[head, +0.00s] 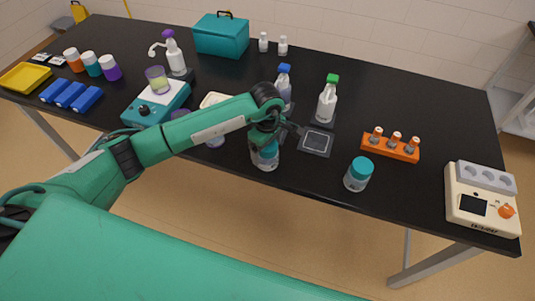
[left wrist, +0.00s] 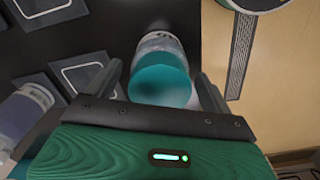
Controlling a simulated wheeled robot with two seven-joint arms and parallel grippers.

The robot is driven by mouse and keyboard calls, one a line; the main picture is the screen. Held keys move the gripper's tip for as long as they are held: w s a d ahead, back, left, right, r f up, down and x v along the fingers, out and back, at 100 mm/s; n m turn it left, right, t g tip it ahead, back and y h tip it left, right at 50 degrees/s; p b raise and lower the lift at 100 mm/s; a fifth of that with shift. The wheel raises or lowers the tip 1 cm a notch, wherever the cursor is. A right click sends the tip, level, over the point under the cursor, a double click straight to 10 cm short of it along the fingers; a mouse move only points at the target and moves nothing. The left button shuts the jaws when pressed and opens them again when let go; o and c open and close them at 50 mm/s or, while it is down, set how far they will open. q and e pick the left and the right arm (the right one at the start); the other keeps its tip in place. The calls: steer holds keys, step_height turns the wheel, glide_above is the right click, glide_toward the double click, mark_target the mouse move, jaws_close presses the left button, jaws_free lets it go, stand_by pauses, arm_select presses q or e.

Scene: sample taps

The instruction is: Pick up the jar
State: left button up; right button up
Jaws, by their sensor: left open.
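A clear jar with a teal lid (head: 266,158) stands upright near the front edge of the black table, its upper part partly hidden by my left gripper (head: 270,136). In the left wrist view the same jar (left wrist: 160,82) shows between the two fingers of my left gripper (left wrist: 158,92). The fingers are open, one on each side of the lid, and I see no firm grip. Whether they touch the jar is not clear. A second teal-lidded jar (head: 358,174) stands to the right, apart from the gripper. My right gripper is not in view.
A dark square pad (head: 316,142) lies just right of the gripper, with a green-capped bottle (head: 327,100) behind it. A blue-capped bottle (head: 284,85) stands behind the arm. An orange rack (head: 390,148) and a cream device (head: 482,198) are farther right.

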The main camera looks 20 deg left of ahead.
arm_select(q)
steer(key=shift+f, duration=0.9)
steer(key=shift+c, duration=0.4)
steer(key=c, duration=1)
steer(key=shift+c, duration=0.2)
steer(key=shift+w+r, duration=0.1)
steer(key=shift+r, duration=0.35)
step_height(320, 180, up, 24)
steer(key=b, duration=0.3)
